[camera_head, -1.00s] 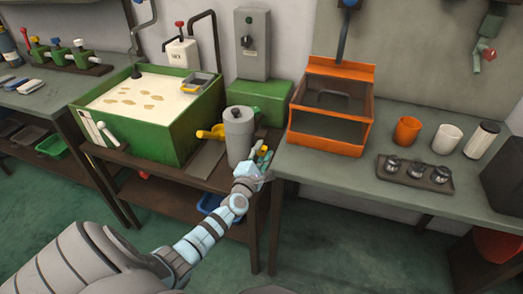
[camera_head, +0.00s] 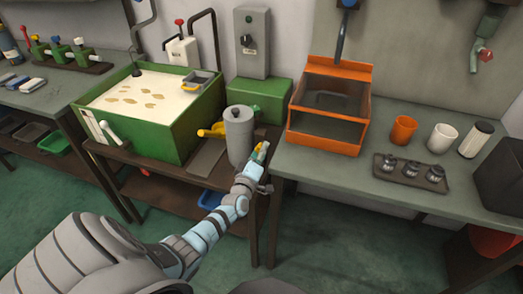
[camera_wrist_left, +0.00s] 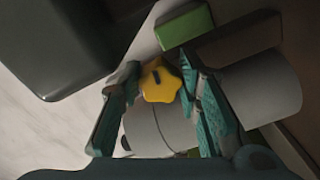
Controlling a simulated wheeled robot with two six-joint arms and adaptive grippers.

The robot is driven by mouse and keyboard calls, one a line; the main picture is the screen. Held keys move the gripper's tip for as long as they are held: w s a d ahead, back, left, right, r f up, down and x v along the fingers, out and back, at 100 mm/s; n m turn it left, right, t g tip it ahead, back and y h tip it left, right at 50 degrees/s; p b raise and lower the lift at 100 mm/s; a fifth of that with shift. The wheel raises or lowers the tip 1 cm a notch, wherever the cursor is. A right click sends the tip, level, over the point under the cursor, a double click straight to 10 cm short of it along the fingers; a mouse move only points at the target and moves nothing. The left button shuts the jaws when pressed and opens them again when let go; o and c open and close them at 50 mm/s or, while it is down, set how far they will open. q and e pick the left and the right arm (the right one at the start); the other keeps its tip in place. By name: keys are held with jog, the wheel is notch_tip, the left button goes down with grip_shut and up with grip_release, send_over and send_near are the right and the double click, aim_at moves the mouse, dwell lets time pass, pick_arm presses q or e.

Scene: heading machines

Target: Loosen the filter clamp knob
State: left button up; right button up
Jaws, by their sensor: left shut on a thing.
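The filter is a grey cylinder (camera_head: 239,138) with a lid, standing on the low bench beside the green tank. Its yellow star-shaped clamp knob (camera_wrist_left: 161,83) sits between the two teal fingers of my left gripper (camera_wrist_left: 158,85) in the left wrist view. The fingers are shut on the knob from both sides. In the head view my left gripper (camera_head: 259,155) is at the right side of the filter, and its fingers mostly hide the knob. The filter body also shows behind the fingers in the left wrist view (camera_wrist_left: 262,92). My right gripper is not in view.
A yellow handle (camera_head: 212,131) sticks out at the filter's left. The green tank (camera_head: 150,135) of pale liquid stands further left. The right table (camera_head: 330,172) is close beside my left wrist, with an orange open box (camera_head: 328,139), cups and a small tray (camera_head: 411,174).

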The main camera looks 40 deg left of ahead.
pick_arm(q)
jog(key=shift+a+f+m+p, duration=0.1)
jog(key=shift+m+p, duration=0.55)
jog(key=shift+m, duration=1.8)
jog(key=shift+f+m+p, duration=0.1)
jog(key=shift+m+p, duration=0.55)
jog(key=shift+m, duration=1.8)
jog(key=o, duration=0.9)
jog(key=v, duration=1.2)
